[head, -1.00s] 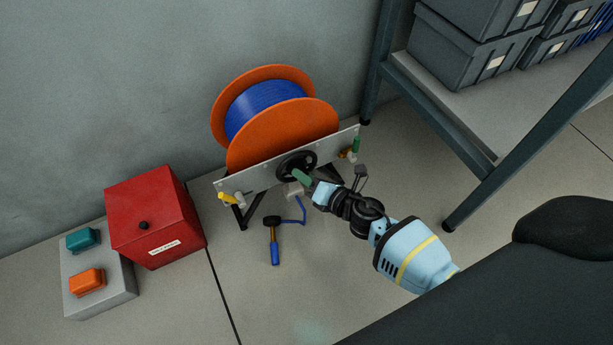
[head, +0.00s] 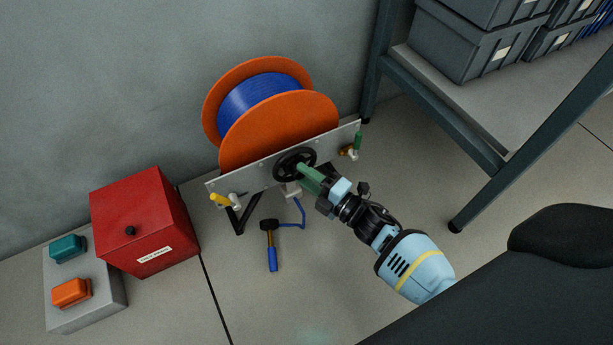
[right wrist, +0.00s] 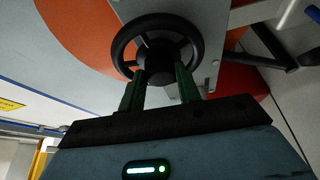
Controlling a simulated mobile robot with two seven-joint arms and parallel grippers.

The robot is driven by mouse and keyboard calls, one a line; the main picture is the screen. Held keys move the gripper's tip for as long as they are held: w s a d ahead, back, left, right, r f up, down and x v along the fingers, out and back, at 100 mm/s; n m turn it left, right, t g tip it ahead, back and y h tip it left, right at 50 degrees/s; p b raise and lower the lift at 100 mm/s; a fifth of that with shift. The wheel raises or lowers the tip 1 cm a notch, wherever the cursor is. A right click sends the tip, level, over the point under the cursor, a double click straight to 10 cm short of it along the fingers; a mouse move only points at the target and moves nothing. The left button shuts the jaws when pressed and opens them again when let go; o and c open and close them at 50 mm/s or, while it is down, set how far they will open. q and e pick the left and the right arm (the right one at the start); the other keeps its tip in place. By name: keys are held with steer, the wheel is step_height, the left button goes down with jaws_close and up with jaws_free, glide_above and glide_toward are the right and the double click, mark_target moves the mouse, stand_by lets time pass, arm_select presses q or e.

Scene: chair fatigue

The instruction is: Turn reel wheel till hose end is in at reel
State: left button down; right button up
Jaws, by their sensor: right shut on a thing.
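The reel (head: 275,130) has orange discs and blue hose (head: 262,93) wound on it. Its black spoked wheel (head: 281,165) sits on the front of a pale plate; it also fills the top of the right wrist view (right wrist: 117,47). My right gripper (head: 305,172) reaches the wheel from the lower right. Its green fingers (right wrist: 159,85) are shut on the wheel's dark middle part, and partly hide it in the head view. A loose length of blue hose (head: 302,210) hangs below a small pale block (head: 291,191) and bends left towards a hammer. My left gripper is not in view.
The hammer (head: 272,252) lies on the floor before the reel. A yellow-handled valve (head: 222,200) and a green-handled one (head: 357,143) flank the plate. A red box (head: 145,225) stands left, a shelf (head: 480,105) right. The floor between is mostly clear.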

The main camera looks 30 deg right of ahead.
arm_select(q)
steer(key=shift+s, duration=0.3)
arm_select(e)
steer(key=shift+m+t, duration=0.3)
steer(key=shift+m, duration=0.5)
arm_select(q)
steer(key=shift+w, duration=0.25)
arm_select(e)
steer(key=o, duration=1)
steer(key=shift+c, duration=0.2)
arm_select(q)
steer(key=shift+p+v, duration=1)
steer(key=shift+p, duration=0.4)
arm_select(e)
steer(key=v, duration=0.7)
steer(key=shift+s+d+f, duration=0.15)
steer(key=shift+s+d, duration=0.05)
steer(key=shift+s, duration=0.2)
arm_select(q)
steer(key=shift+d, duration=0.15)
